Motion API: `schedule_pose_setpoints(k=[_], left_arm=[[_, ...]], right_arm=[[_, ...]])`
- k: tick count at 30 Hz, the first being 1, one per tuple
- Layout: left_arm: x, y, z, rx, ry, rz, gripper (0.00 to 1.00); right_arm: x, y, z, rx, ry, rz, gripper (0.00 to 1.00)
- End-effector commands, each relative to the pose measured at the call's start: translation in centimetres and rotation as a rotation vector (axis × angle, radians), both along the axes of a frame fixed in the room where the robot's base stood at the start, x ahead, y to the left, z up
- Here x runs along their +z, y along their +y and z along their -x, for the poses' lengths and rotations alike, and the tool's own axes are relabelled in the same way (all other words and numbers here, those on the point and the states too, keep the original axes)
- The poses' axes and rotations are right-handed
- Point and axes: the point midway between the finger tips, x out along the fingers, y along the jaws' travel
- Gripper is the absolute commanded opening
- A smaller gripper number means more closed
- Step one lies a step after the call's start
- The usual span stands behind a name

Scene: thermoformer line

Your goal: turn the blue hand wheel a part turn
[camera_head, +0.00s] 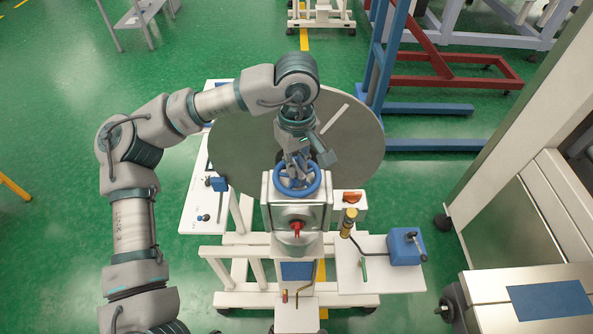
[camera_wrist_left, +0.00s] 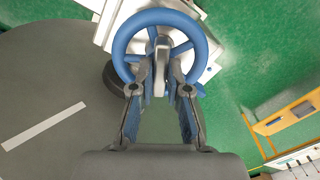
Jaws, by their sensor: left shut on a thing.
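The blue hand wheel (camera_head: 298,183) sits on top of a light grey box-shaped housing (camera_head: 316,222) in the middle of the head view. My left arm reaches over from the left, and my left gripper (camera_head: 297,170) points down at the wheel from its far side. In the left wrist view the wheel (camera_wrist_left: 142,18) shows as a blue ring with spokes. The exact contact is partly hidden by the fingers. My right gripper is not in view.
A large grey disc (camera_head: 235,140) with a white stripe stands behind the housing. A red knob (camera_head: 296,229) is on the housing front. A white side plate (camera_head: 375,278) carries a blue box (camera_head: 403,246) at right. A white machine (camera_head: 530,190) stands at far right.

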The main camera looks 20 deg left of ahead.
Motion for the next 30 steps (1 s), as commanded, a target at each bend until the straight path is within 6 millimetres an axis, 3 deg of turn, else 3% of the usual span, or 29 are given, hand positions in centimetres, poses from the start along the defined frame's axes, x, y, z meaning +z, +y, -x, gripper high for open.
schedule_pose_setpoints(k=[3, 10, 18, 23, 24, 27, 30], left_arm=[[0.0, 0.0, -0.1, -0.015, -0.001, 0.001, 0.00], [0.0, 0.0, -0.1, -0.233, -0.001, 0.002, 0.00], [0.0, 0.0, 0.0, -0.253, -0.001, 0.001, 0.00], [0.0, -0.1, 0.0, -0.427, 0.000, 0.002, 0.00], [0.0, -0.1, 0.0, -0.428, -0.001, 0.001, 0.25], [0.0, -0.1, 0.0, -0.425, -0.001, 0.001, 0.47], [0.0, 0.0, 0.0, -0.424, -0.002, 0.000, 0.47]], right_arm=[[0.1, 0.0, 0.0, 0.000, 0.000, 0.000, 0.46], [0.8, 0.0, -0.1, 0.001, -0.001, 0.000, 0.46], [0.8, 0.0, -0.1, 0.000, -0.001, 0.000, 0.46], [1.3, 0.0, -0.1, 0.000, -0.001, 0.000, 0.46], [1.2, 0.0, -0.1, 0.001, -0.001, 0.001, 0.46], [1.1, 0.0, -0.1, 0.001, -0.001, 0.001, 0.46], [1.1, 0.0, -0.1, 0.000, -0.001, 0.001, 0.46]])
